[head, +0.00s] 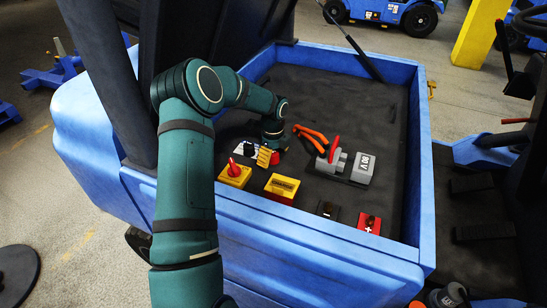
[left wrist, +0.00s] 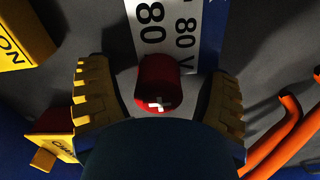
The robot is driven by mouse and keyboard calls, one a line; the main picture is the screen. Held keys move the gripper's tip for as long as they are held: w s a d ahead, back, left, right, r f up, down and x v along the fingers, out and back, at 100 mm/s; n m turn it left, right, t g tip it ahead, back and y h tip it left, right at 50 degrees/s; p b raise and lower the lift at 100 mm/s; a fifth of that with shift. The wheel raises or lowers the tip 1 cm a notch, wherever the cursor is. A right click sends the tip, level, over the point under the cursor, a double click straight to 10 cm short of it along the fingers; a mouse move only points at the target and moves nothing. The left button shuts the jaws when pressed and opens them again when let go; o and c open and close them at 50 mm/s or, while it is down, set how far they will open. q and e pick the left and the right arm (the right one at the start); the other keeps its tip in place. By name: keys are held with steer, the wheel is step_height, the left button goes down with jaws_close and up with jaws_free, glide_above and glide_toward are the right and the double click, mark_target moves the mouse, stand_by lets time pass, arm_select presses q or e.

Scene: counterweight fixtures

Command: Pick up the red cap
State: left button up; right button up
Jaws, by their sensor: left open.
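The red cap (left wrist: 158,80) has a white plus sign and shows in the left wrist view in front of a white and blue "80 V" label plate (left wrist: 180,30). My left gripper (left wrist: 160,104) is open, with one ridged yellow finger on each side of the cap and gaps between. In the head view my left gripper (head: 265,156) points down at the label plate (head: 242,150) in the blue compartment. A bit of the red cap (head: 275,159) shows beside the finger there; the arm hides the rest. My right gripper is not in view.

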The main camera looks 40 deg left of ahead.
arm_select(q)
steer(key=c, duration=0.9)
steer(key=shift+r, duration=0.1)
step_height(320, 180, up, 10)
steer(key=shift+p, duration=1.05)
